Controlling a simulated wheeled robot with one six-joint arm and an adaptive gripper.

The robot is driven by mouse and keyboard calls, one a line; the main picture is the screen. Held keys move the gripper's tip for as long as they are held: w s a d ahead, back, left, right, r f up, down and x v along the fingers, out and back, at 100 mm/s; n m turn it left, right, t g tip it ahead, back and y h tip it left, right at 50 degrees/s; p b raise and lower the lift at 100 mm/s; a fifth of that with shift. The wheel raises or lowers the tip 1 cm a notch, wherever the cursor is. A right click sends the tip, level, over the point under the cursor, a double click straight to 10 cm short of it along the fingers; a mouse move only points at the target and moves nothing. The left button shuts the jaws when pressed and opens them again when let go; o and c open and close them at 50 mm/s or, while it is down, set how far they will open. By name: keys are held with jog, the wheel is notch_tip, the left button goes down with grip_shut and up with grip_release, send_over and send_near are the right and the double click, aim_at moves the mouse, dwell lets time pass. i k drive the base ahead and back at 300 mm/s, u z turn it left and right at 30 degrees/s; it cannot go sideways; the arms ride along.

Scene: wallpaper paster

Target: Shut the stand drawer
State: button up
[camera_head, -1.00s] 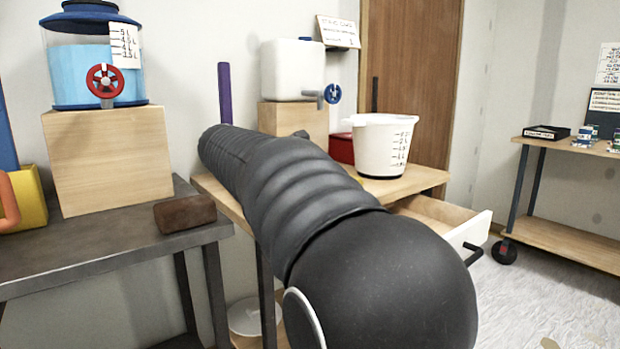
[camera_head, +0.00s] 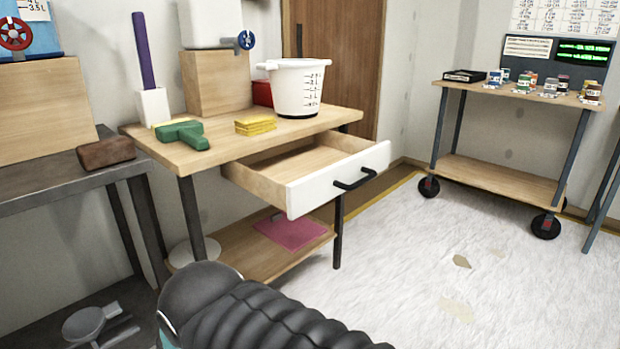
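The stand (camera_head: 215,150) is a wooden table with dark legs and a lower shelf. Its drawer (camera_head: 335,181) has a white front and a black bar handle (camera_head: 355,180). The drawer is pulled out toward the front right and its inside looks empty. My black ribbed arm crosses the bottom of the view, in front of and below the stand, apart from the drawer. My gripper is outside the picture.
On the stand are a white bucket (camera_head: 297,88), yellow sponges (camera_head: 256,126) and a green tool (camera_head: 181,133). A grey table (camera_head: 70,180) stands at left. A wheeled cart (camera_head: 500,175) is at right.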

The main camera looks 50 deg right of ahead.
aim_at(296, 177)
jog(key=u, duration=0.15)
jog(key=i, duration=0.35)
jog(key=z, duration=2.35)
jog(key=k, duration=1.15)
jog(key=z, duration=0.75)
jog(key=i, duration=0.9)
jog(key=u, duration=0.45)
jog(key=i, duration=0.55)
jog(key=u, duration=0.55)
